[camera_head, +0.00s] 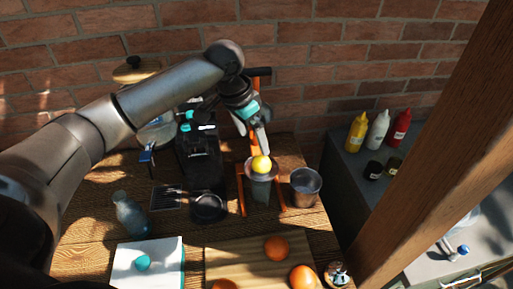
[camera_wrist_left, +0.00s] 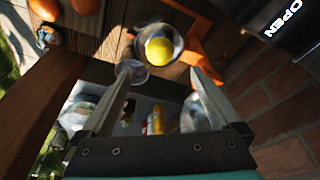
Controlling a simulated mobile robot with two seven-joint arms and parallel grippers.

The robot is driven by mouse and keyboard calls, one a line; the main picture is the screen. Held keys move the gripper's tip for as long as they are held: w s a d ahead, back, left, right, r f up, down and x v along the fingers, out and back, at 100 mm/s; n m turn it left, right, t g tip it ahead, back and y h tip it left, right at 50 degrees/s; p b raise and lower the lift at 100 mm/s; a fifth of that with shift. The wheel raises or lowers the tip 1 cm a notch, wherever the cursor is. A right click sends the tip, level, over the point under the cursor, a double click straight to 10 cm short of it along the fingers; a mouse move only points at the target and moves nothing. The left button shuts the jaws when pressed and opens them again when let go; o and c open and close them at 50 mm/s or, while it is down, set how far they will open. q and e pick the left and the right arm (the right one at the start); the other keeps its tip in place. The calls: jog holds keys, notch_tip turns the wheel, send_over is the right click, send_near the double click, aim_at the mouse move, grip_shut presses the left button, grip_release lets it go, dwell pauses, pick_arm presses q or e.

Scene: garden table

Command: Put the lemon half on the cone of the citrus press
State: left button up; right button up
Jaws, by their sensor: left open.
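The yellow lemon half (camera_head: 261,165) sits on top of the citrus press, over its metal bowl, and hides the cone beneath it. The press has an orange-red frame (camera_head: 241,190). In the left wrist view the lemon half (camera_wrist_left: 158,50) lies inside the round bowl, beyond my fingertips. My left gripper (camera_head: 262,146) is just above the lemon half, pointing down. In the left wrist view its two fingers (camera_wrist_left: 162,71) are spread with nothing between them. I cannot tell whether a fingertip touches the lemon. My right gripper is not in view.
A metal cup (camera_head: 305,184) stands close right of the press. A black coffee machine (camera_head: 200,150) stands left. Oranges (camera_head: 276,247) lie on the board in front. A bottle (camera_head: 130,215) and white cloth (camera_head: 148,250) are at the left. A wooden post (camera_head: 440,150) rises at the right.

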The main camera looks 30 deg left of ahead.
pick_arm(q)
jog(key=shift+v, duration=1.35)
